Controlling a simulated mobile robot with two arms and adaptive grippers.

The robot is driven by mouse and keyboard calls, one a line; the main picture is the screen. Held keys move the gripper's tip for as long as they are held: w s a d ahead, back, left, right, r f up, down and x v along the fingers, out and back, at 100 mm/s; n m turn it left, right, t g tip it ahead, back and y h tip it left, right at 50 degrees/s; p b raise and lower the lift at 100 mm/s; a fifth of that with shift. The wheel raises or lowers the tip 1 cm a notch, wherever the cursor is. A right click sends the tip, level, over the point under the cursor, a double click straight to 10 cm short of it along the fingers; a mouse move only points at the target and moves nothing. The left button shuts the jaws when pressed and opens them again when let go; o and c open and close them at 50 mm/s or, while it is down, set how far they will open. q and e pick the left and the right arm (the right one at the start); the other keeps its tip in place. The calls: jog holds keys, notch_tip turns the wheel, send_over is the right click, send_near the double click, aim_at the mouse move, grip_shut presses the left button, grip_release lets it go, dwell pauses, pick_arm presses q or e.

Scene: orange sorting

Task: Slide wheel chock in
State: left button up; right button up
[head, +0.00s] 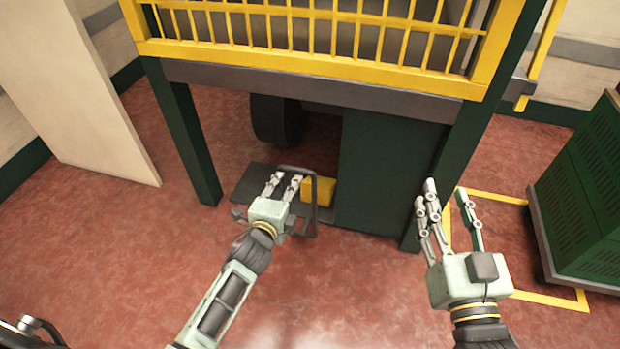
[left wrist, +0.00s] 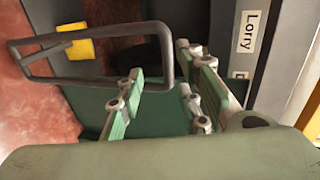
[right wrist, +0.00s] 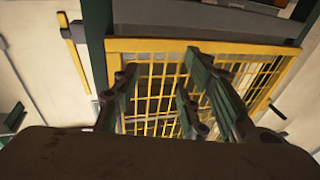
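The wheel chock shows as a yellow block (head: 318,192) on a dark plate (head: 251,184) low under the platform, beside a grey looped handle (head: 314,212). The yellow block also shows at the upper left of the left wrist view (left wrist: 82,42). My left gripper (head: 285,181) is at the handle, its fingers apart. In the left wrist view the handle's end bar (left wrist: 166,62) lies between the fingers; I cannot tell whether they touch it. My right gripper (head: 452,196) is open and empty, in the air right of the green panel.
A dark wheel (head: 273,121) stands behind the plate. A green panel (head: 385,178) and green posts (head: 187,135) support a yellow railing (head: 300,30). A green cabinet (head: 585,195) stands at the right by yellow floor lines. The red floor at the front is clear.

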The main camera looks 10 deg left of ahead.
aim_at(295, 171)
pick_arm(q)
jog(key=w+b, duration=0.1)
jog(key=w, duration=0.2)
jog(key=shift+w+d+r, duration=0.1)
jog(key=shift+w+r, duration=0.05)
jog(key=b+x, duration=0.1)
jog(key=x, duration=0.3)
jog(key=shift+w+b, duration=0.3)
jog(key=shift+b, duration=0.05)
jog(key=shift+w, duration=0.2)
pick_arm(e)
jog(key=s+r+t+y, duration=0.1)
jog(key=s+r+t, duration=0.2)
jog(key=r, duration=0.3)
jog(key=s+r+t+y, duration=0.2)
jog(key=s+r+t, duration=0.1)
jog(key=r+t, duration=0.2)
jog(key=shift+s+d+r, duration=0.2)
jog(key=shift+s+r, duration=0.2)
jog(key=shift+r, duration=0.7)
pick_arm(q)
grip_shut()
